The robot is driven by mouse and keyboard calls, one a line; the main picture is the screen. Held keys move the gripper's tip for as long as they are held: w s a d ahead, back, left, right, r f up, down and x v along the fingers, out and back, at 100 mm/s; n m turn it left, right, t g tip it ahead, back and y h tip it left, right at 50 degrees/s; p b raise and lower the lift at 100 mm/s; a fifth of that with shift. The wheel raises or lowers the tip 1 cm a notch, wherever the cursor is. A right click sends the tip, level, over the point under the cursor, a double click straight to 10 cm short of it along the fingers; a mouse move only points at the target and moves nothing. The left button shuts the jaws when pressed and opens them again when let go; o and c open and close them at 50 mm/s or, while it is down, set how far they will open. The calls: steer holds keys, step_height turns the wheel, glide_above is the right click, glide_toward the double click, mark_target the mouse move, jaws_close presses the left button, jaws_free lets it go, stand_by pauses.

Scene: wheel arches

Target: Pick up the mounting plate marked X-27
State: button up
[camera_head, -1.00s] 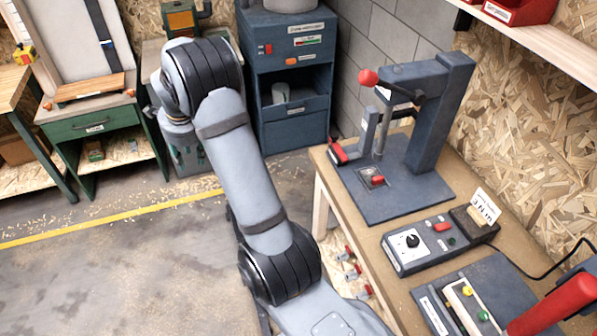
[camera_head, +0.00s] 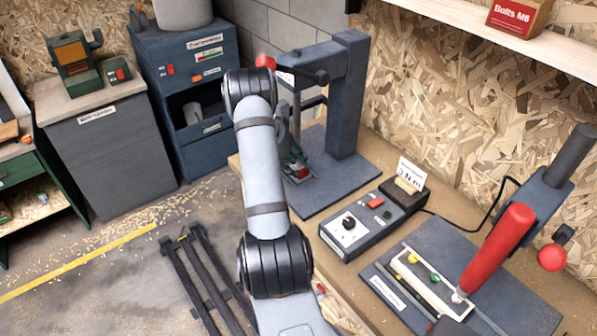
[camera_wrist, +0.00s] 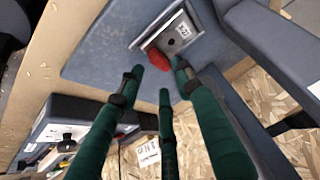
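A small metal plate (camera_wrist: 174,34) with a hole and a dark mark sits in a holder on the blue-grey press base; the mark is too small to read for certain. A red part (camera_wrist: 148,64) lies at its near edge. My gripper (camera_wrist: 158,72) has green fingers spread apart above the base, with the red part between and below them and the metal plate just beyond the tips. I see nothing held. In the head view my gripper (camera_head: 293,163) is low beside the press column, largely hidden by my arm, and the plate is not clearly visible.
The press frame (camera_head: 348,95) stands close to the right of my gripper, with a red-knobbed lever above. A control box (camera_head: 362,222) and a card (camera_head: 411,174) are nearer on the bench. A red-handled lever tool (camera_head: 500,245) stands at the right.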

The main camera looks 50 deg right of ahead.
mark_target(303, 172)
steer(key=shift+s+d+f+p, duration=0.25)
steer(key=shift+f+p, duration=0.25)
steer(key=shift+p, duration=0.2)
steer(key=p+x, duration=0.1)
steer(key=x, duration=0.3)
steer(key=shift+w+p, duration=0.1)
steer(key=shift+p, duration=0.3)
steer(key=shift+a, duration=0.1)
steer(key=shift+c, duration=1.2)
jaws_close()
